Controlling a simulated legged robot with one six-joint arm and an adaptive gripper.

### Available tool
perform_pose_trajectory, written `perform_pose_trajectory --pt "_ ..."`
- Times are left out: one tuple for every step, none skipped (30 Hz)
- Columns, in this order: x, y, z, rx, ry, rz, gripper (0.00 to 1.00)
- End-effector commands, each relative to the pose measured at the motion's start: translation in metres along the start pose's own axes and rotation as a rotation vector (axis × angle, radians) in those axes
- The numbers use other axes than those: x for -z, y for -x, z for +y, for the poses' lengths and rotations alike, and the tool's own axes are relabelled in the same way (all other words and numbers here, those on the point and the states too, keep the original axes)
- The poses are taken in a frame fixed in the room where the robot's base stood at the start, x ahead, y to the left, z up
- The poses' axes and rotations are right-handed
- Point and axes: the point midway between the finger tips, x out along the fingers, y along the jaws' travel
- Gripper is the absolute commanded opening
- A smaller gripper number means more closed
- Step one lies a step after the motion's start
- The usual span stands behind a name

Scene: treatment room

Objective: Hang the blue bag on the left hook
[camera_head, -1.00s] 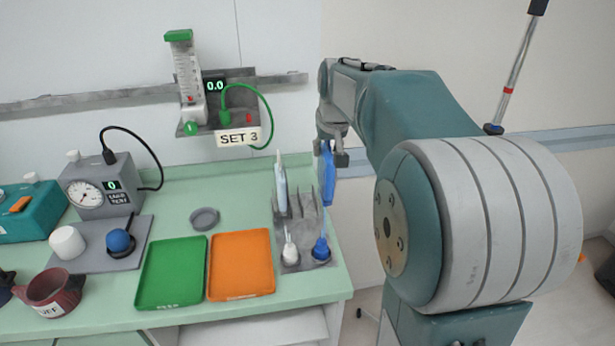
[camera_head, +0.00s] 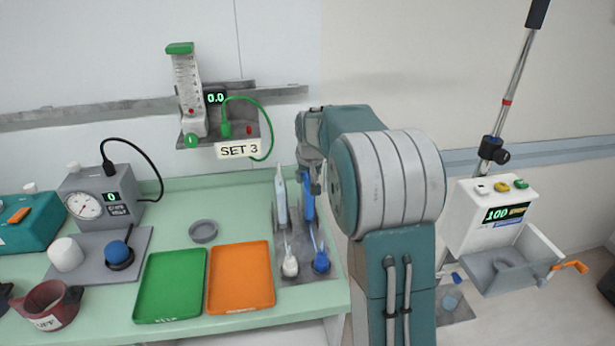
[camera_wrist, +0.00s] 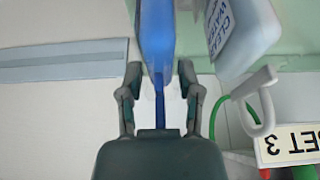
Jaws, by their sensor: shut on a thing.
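The blue bag (camera_head: 308,200) is slim and upright at the right end of the green counter, beside a white bag (camera_head: 281,195). My gripper (camera_head: 315,180) is at its upper part. In the wrist view the blue bag (camera_wrist: 157,35) extends away from my gripper (camera_wrist: 160,92), with a narrow blue piece between the two fingers. The white bag (camera_wrist: 240,28) reads "CLEAR WATER" and has a white hook-shaped loop (camera_wrist: 258,105). Both bags stand over a grey rack (camera_head: 297,277). I cannot make out the left hook.
A wall shelf with a green-topped flow meter (camera_head: 187,90) and a "SET 3" label is left of my arm. Green (camera_head: 170,285) and orange (camera_head: 240,277) trays lie on the counter. A white device (camera_head: 490,215) reading 100 stands by a pole at right.

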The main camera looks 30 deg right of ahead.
Motion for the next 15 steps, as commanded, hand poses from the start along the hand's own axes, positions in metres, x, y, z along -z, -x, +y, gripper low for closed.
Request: perform_pose_trajectory --pt "0.0009 0.0002 0.0001 0.000 0.000 0.006 0.00" --pt "0.0010 0.0003 0.0002 0.000 0.000 0.007 0.00" --pt "0.0011 0.0005 0.0001 0.000 0.000 0.007 0.00" --pt "0.0011 0.0006 0.0001 0.000 0.000 0.007 0.00" --pt "0.0010 0.0006 0.0001 0.000 0.000 0.006 0.00" --pt "0.0010 0.0005 0.0001 0.000 0.000 0.006 0.00" --pt "0.0009 0.0003 0.0001 0.000 0.000 0.006 0.00" --pt "0.0006 -0.0002 0.0001 0.000 0.000 0.006 0.00" --pt "0.0002 -0.0013 0.0001 0.000 0.000 0.005 0.00" --pt "-0.0001 -0.0020 0.0001 0.000 0.000 0.005 0.00" --pt "-0.0004 -0.0027 0.0001 0.000 0.000 0.005 0.00" --pt "-0.0011 -0.0033 0.0001 0.000 0.000 0.003 0.63" --pt "-0.0011 -0.0032 0.0001 0.000 0.000 0.003 0.76" --pt "-0.0010 -0.0032 0.0001 0.000 0.000 0.003 0.80" --pt "-0.0010 -0.0032 0.0000 0.000 0.000 0.002 0.80"
